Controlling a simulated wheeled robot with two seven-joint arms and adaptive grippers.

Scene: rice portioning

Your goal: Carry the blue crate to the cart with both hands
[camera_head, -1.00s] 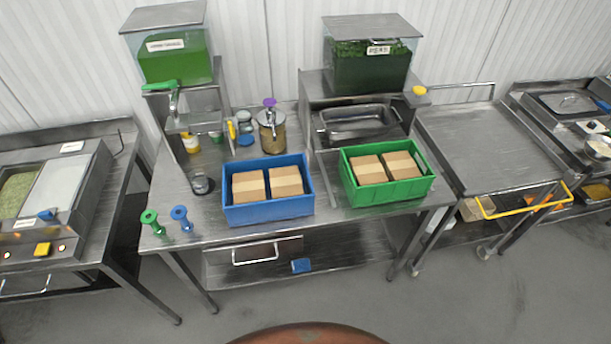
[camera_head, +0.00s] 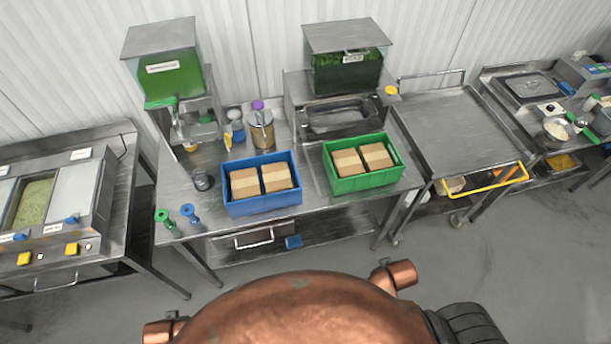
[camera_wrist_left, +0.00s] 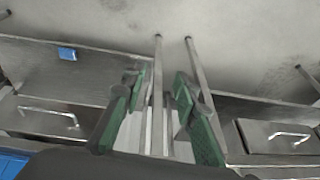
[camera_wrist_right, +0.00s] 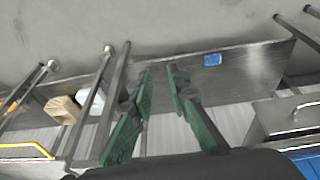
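The blue crate (camera_head: 262,206) stands on the steel table, left of the green crate, with two cardboard boxes in it. A blue edge, likely this crate, shows at the lower left of the left wrist view (camera_wrist_left: 10,165) and lower right of the right wrist view (camera_wrist_right: 306,164). The cart (camera_head: 455,135) stands right of the table; its top is bare and it has a yellow handle. My left gripper (camera_wrist_left: 156,82) and my right gripper (camera_wrist_right: 160,78) are both open and empty, with green finger pads. Neither gripper shows in the head view.
The green crate (camera_head: 369,181) with two boxes sits at the table's right end. Green (camera_head: 166,220) and blue (camera_head: 190,214) upright tools stand at the front left corner. A blue block (camera_head: 293,242) lies on the lower shelf. Open floor (camera_head: 530,270) lies in front at right.

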